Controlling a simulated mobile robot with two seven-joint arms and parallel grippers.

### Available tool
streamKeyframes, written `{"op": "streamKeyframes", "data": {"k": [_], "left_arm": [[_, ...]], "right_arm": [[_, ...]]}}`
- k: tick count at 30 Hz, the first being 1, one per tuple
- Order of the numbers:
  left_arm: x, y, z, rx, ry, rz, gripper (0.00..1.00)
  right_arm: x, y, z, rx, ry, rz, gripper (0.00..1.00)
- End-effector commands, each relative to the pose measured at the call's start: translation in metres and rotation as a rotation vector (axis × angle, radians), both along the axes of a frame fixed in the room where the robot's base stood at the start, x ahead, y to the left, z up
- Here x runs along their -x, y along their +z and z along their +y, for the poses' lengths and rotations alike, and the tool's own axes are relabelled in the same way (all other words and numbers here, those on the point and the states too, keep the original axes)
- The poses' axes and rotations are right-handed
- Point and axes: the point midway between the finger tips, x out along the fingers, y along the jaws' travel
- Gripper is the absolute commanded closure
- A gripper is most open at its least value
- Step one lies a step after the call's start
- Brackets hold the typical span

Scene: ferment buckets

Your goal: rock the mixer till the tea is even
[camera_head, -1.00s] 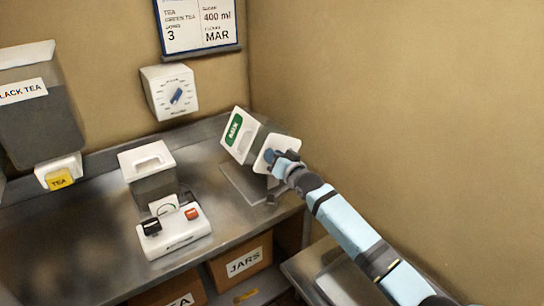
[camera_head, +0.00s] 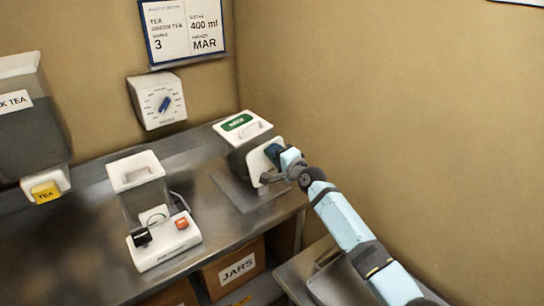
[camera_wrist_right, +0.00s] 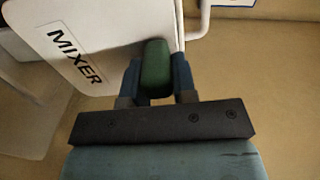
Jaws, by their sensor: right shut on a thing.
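The mixer is a dark box (camera_head: 236,161) with a white lid bearing a green label (camera_head: 237,122). It stands about upright on a metal base plate (camera_head: 226,190) at the right end of the counter. A white side plate marked MIXER fills the upper left of the right wrist view (camera_wrist_right: 105,38). My right gripper (camera_head: 276,158) is at this side plate, and its fingers are shut on a green handle (camera_wrist_right: 156,68). The tea inside the mixer is hidden. My left gripper is not in view.
A white device with black and red controls (camera_head: 165,243) and a lidded container (camera_head: 140,190) stand left of the mixer. A tea dispenser (camera_head: 35,130) and a dial box (camera_head: 158,102) are on the back wall. A JARS box (camera_head: 236,270) sits below the counter.

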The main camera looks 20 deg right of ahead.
Motion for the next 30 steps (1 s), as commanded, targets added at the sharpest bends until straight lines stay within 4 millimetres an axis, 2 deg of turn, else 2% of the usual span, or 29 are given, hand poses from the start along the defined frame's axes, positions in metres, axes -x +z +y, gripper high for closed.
{"op": "streamKeyframes", "data": {"k": [9,26,27,30], "left_arm": [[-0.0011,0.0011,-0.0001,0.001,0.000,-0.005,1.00],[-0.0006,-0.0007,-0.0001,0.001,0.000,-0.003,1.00],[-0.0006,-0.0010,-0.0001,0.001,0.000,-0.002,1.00],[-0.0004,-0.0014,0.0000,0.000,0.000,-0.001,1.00]], "right_arm": [[-0.0024,-0.0017,-0.0062,-0.124,0.001,0.046,1.00],[-0.0029,-0.0018,-0.0083,-0.149,0.000,0.055,1.00],[-0.0029,-0.0018,-0.0083,-0.149,0.000,0.055,0.70],[-0.0029,-0.0016,-0.0083,-0.148,0.000,0.055,0.49]]}}
